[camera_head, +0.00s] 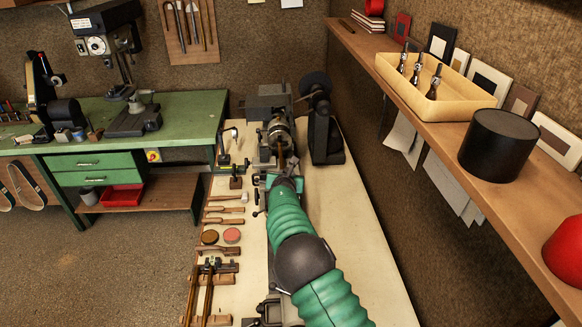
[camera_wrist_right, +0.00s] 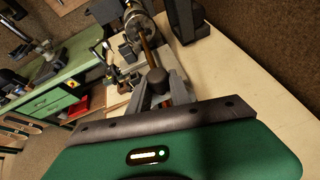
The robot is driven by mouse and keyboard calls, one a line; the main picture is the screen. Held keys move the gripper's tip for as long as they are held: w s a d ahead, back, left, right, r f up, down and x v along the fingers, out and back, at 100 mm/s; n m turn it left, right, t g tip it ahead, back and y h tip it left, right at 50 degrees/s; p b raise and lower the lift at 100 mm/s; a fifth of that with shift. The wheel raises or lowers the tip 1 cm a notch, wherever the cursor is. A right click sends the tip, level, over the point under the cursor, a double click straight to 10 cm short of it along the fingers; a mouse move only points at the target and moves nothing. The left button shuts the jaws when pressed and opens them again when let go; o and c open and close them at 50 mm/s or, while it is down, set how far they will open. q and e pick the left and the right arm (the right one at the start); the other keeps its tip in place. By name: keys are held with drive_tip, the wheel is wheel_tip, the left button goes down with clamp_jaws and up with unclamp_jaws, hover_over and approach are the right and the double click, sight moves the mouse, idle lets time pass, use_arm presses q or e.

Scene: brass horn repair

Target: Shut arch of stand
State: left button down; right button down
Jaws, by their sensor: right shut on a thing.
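My right arm, in a green ribbed sleeve, reaches up the bench in the head view to the lathe (camera_head: 277,122). Its gripper (camera_head: 277,178) is at the near end of a brass rod (camera_head: 281,150) that comes out of the lathe chuck. In the right wrist view the grey fingers of this gripper (camera_wrist_right: 160,84) close around a dark rounded part (camera_wrist_right: 157,77), in line with the rod (camera_wrist_right: 148,47). I take this part to belong to the stand. The stand's arch is mostly hidden by my gripper, and its angle cannot be told. My left gripper is out of view.
Hand tools and two round pads (camera_head: 231,235) lie left of my arm on the pale bench (camera_head: 352,235). A black upright machine (camera_head: 322,130) stands right of the lathe. A shelf (camera_head: 455,150) with a yellow tray (camera_head: 440,106) runs along the right wall. The bench right of my arm is clear.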

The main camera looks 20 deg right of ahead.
drive_tip(key=shift+w+a+n+h+p, duration=0.15)
drive_tip(key=shift+a+n+h+p, duration=0.2)
drive_tip(key=shift+p, duration=0.35)
drive_tip(key=shift+f, duration=0.1)
drive_tip(key=c, duration=1.6)
unclamp_jaws()
drive_tip(key=o, duration=0.4)
drive_tip(key=shift+w+a+f, duration=0.1)
drive_tip(key=shift+w+f, duration=0.05)
drive_tip(key=shift+f, duration=0.05)
drive_tip(key=shift+r, duration=0.1)
